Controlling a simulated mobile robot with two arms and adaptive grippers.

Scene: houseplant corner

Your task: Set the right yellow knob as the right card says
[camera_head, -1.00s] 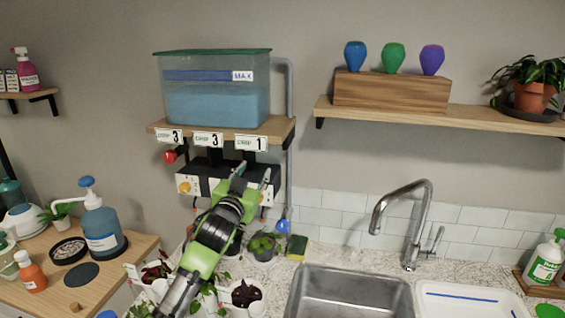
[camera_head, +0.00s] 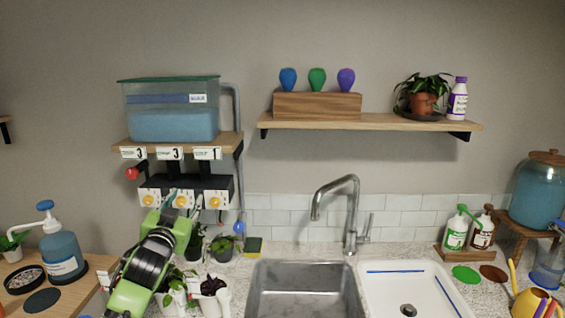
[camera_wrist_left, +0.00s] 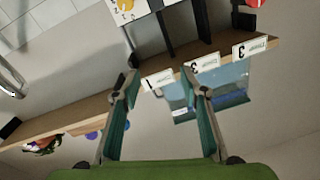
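The right yellow knob (camera_head: 214,202) is on the white front of the black panel under the tank shelf. Its pointer is too small to read. The right card (camera_head: 207,153) hangs above it on the shelf edge and shows 1. In the left wrist view the card (camera_wrist_left: 157,82) appears upside down, and a yellow knob (camera_wrist_left: 127,5) is cut off at the top edge. My left gripper (camera_head: 178,206) is open and empty, below and left of the right knob, apart from it. The left wrist view shows its fingers (camera_wrist_left: 158,88) spread. My right gripper is out of view.
Two other cards (camera_head: 170,153) show 3, above two more yellow knobs (camera_head: 148,200). A red valve handle (camera_head: 132,173) sticks out left of the panel. Potted plants (camera_head: 222,245) stand below the panel. The sink (camera_head: 300,290) lies to the right.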

